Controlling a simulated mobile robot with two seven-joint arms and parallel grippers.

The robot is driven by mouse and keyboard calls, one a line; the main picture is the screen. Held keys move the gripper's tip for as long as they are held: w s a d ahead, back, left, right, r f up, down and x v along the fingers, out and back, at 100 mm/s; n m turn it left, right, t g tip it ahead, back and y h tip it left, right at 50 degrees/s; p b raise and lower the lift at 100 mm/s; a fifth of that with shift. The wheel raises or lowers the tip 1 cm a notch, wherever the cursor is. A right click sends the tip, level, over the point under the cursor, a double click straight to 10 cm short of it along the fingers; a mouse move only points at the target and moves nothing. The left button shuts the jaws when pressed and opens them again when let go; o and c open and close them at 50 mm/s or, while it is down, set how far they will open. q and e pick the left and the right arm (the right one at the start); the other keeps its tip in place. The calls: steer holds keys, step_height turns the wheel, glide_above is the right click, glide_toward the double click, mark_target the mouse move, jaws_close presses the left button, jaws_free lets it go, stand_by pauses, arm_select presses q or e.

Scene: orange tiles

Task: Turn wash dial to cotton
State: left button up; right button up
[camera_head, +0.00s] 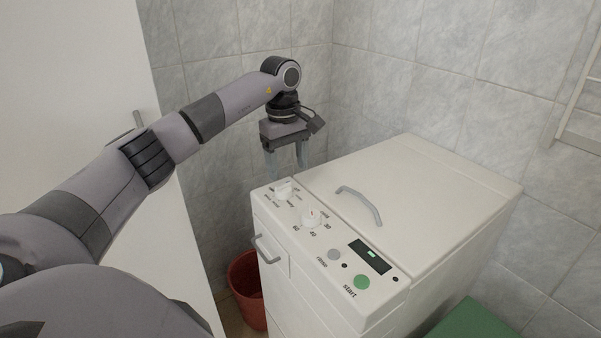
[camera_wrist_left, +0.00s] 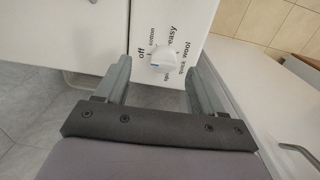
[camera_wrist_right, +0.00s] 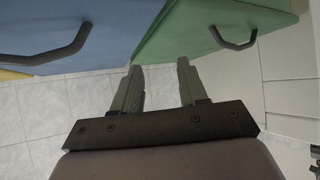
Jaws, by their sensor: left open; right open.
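The wash dial (camera_head: 283,190) is a white knob at the back left corner of the white washing machine's (camera_head: 350,313) control panel. In the left wrist view the dial (camera_wrist_left: 162,58) has a small blue mark on its lower left side, towards the "off" label. "Cotton", "easy", "wool" and "quick" are printed around it; "cotton" is at its upper left. My left gripper (camera_head: 288,170) points down just above the dial, open, its fingers on either side of the dial in the wrist view. Contact cannot be told. My right gripper (camera_wrist_right: 159,64) is open and empty, away from the dial.
A second white dial (camera_head: 312,218), a grey button (camera_head: 334,254), a display (camera_head: 370,256) and a green start button (camera_head: 362,282) share the panel. The lid handle (camera_head: 359,205) rises behind. A red bin (camera_head: 246,290) stands left. Green (camera_wrist_right: 200,28) and blue (camera_wrist_right: 85,25) containers are near my right gripper.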

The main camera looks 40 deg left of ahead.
mark_target(283, 184)
arm_select(q)
steer(key=shift+a+r, duration=0.35)
steer(key=shift+a, duration=0.4)
step_height(283, 184, down, 7)
steer(key=shift+s+r, duration=0.1)
steer(key=shift+s, duration=0.05)
steer(key=shift+c, duration=0.3)
steer(key=c, duration=1)
